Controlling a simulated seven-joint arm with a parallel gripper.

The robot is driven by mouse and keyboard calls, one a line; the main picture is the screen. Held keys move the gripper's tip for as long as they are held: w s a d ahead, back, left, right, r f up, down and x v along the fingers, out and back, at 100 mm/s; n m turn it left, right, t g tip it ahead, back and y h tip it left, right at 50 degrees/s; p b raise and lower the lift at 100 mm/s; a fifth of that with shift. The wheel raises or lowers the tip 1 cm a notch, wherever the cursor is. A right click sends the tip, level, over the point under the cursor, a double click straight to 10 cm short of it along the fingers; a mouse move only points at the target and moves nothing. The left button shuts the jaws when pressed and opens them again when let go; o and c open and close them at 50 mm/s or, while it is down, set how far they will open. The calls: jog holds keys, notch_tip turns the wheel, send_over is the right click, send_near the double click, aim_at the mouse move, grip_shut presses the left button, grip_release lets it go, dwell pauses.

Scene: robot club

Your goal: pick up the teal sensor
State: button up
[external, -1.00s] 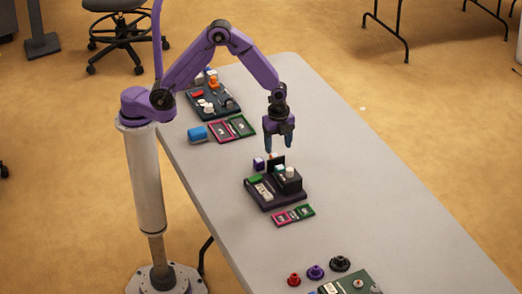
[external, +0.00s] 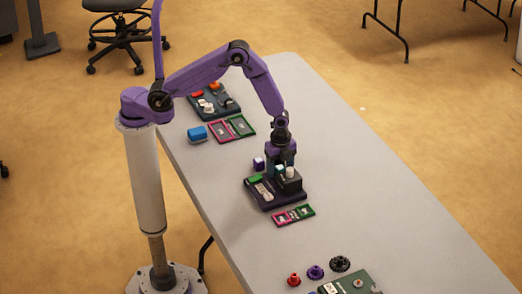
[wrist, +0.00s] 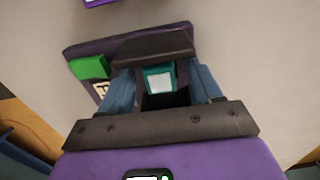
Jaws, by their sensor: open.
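The teal sensor (wrist: 159,80) is a small teal block with a pale face, in the middle of the wrist view. In the external view it is a tiny teal spot (external: 279,169) on the dark purple tray (external: 277,204), partly hidden by my gripper. My gripper (wrist: 163,88) is open and pointing down, low over the tray. Its two blue fingers stand on either side of the sensor, with a gap showing on the right. A dark upright panel (wrist: 150,46) stands just beyond the sensor. I cannot tell whether the fingers touch anything.
A green block (wrist: 90,67) sits on the tray. A purple cube (external: 258,164) lies behind it and pink and green frames (external: 293,216) in front.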

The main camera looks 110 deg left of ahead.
jog(key=c, duration=1.1)
